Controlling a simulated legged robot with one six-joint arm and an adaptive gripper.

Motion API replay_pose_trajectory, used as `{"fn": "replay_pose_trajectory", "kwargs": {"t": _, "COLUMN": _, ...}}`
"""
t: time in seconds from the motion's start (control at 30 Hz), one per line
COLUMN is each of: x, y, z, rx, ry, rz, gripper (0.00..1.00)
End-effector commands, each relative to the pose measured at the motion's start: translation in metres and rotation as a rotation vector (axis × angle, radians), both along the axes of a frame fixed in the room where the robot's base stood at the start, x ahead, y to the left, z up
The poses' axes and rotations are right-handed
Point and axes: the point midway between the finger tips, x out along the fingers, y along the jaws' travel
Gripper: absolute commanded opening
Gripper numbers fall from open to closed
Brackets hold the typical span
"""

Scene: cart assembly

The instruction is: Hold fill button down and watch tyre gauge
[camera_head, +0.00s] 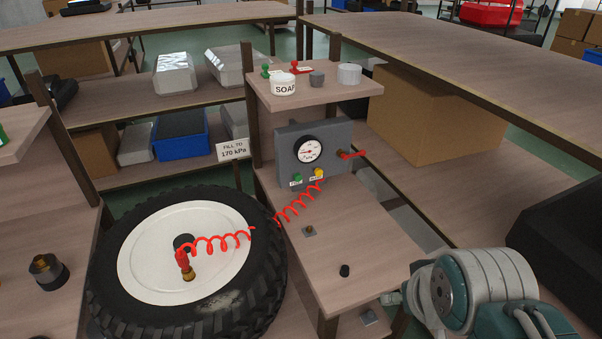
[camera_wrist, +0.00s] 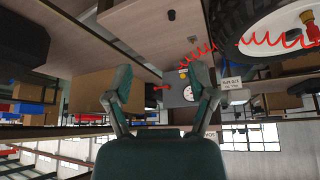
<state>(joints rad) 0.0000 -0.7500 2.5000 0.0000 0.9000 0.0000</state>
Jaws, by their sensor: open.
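A grey panel (camera_head: 340,138) stands at the back of the narrow bench and carries a round white tyre gauge (camera_head: 308,150). Below the gauge are a green button (camera_head: 296,178) and a yellow button (camera_head: 319,173), each with a label too small to read surely. The gauge needle's exact value is unreadable. A red coiled hose (camera_head: 295,206) runs toward the valve of a black tyre (camera_head: 112,288) with a white rim. My gripper (camera_wrist: 162,84) is open and empty in the inverted wrist view, its fingers apart; the gauge (camera_wrist: 187,92) shows beyond, near one finger.
A sign (camera_head: 233,150) reads "FILL TO 170 kPa". A soap tub (camera_head: 284,86) and small items stand on the shelf above the panel. A black cap (camera_head: 345,270) and small metal fitting (camera_head: 309,232) lie on the bench, otherwise clear. A cardboard box (camera_head: 430,120) stands right.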

Motion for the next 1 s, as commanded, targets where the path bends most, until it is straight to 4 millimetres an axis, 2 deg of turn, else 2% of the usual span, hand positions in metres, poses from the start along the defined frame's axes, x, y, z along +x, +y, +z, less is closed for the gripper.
{"fn": "replay_pose_trajectory", "kwargs": {"t": 0.2, "x": 0.0, "y": 0.0, "z": 0.0, "rx": 0.0, "ry": 0.0, "rz": 0.0, "gripper": 0.72}}
{"fn": "replay_pose_trajectory", "kwargs": {"t": 0.23, "x": 0.0, "y": 0.0, "z": 0.0, "rx": 0.0, "ry": 0.0, "rz": 0.0, "gripper": 0.63}}
{"fn": "replay_pose_trajectory", "kwargs": {"t": 0.27, "x": 0.0, "y": 0.0, "z": 0.0, "rx": 0.0, "ry": 0.0, "rz": 0.0, "gripper": 0.49}}
{"fn": "replay_pose_trajectory", "kwargs": {"t": 0.3, "x": 0.0, "y": 0.0, "z": 0.0, "rx": 0.0, "ry": 0.0, "rz": 0.0, "gripper": 0.32}}
{"fn": "replay_pose_trajectory", "kwargs": {"t": 0.37, "x": 0.0, "y": 0.0, "z": 0.0, "rx": 0.0, "ry": 0.0, "rz": 0.0, "gripper": 0.05}}
{"fn": "replay_pose_trajectory", "kwargs": {"t": 0.4, "x": 0.0, "y": 0.0, "z": 0.0, "rx": 0.0, "ry": 0.0, "rz": 0.0, "gripper": 0.0}}
{"fn": "replay_pose_trajectory", "kwargs": {"t": 1.0, "x": 0.0, "y": 0.0, "z": 0.0, "rx": 0.0, "ry": 0.0, "rz": 0.0, "gripper": 0.0}}
